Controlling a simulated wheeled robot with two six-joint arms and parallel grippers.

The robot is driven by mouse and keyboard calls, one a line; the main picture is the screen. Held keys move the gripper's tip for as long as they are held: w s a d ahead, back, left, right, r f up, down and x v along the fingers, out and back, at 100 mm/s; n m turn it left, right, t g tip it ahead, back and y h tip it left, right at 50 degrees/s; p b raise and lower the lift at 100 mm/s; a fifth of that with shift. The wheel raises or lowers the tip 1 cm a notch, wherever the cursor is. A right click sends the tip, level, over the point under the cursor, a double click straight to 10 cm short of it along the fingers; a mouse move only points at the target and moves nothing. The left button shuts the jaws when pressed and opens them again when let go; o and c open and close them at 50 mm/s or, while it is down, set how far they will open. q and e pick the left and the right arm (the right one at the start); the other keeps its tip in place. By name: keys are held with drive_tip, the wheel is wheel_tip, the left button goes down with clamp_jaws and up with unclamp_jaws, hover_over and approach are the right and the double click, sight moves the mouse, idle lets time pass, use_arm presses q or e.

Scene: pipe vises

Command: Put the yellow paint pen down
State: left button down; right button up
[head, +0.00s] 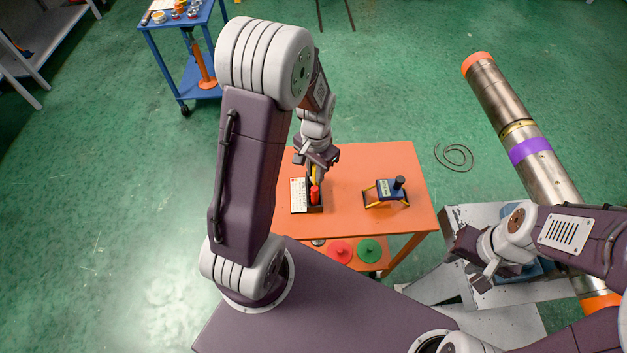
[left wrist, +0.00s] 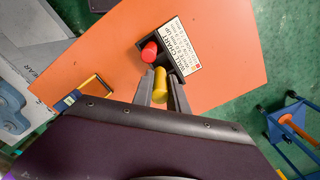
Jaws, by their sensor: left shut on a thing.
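The yellow paint pen (head: 313,174) is between the fingers of my left gripper (head: 316,176), above the orange table. In the left wrist view the shut fingers (left wrist: 160,96) hold the yellow pen (left wrist: 160,80) near its end. A black holder with a white printed label (head: 299,194) stands on the table just below the gripper. A red pen (head: 315,194) stands in it; it also shows in the left wrist view (left wrist: 149,52). I cannot tell whether the yellow pen touches the holder. My right gripper (head: 478,268) is at the right, over the grey vise; its jaws are unclear.
The orange table (head: 350,160) has free room around a small device on a yellow-legged stand (head: 385,194). Red (head: 340,250) and green (head: 369,250) discs sit on its lower shelf. A long steel pipe (head: 500,100) lies at the right. A blue cart (head: 190,60) stands at the back left.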

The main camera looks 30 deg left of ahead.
sight(314, 183)
use_arm(q)
drive_tip(key=shift+s+a+f, duration=0.15)
drive_tip(key=shift+a+f, duration=0.1)
drive_tip(key=shift+a, duration=0.05)
wheel_tip(314, 183, down, 4)
drive_tip(key=shift+r, duration=0.1)
drive_tip(key=shift+f, duration=0.2)
drive_tip(key=c, duration=1.3)
unclamp_jaws()
